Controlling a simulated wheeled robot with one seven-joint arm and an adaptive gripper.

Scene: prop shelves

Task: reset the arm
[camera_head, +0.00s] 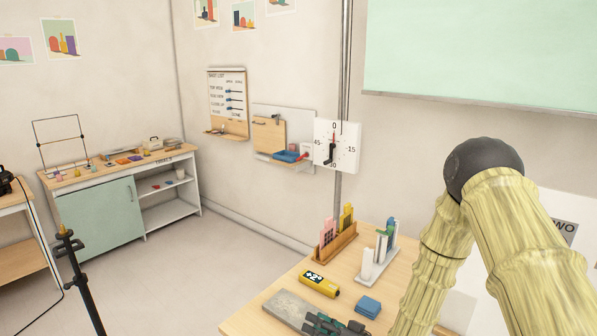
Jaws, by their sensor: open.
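My arm (520,235), with a pale yellow bamboo-like surface, fills the right side of the view. Its dark rounded elbow (485,165) is raised, and the forearm slopes down to the bottom edge. My gripper (332,323), dark with green parts, seems to show at the bottom edge, mostly cut off. It looks open, over or just in front of the near part of the wooden table (250,318). I see nothing held between its fingers, but its lower part is hidden.
Close to the gripper are a grey slab (288,309), a yellow labelled block (320,283) and blue pads (367,306). Behind stand a wooden holder (336,243) and a white rack (377,261). Floor is clear left of the table; a black stand (80,275) rises farther left.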

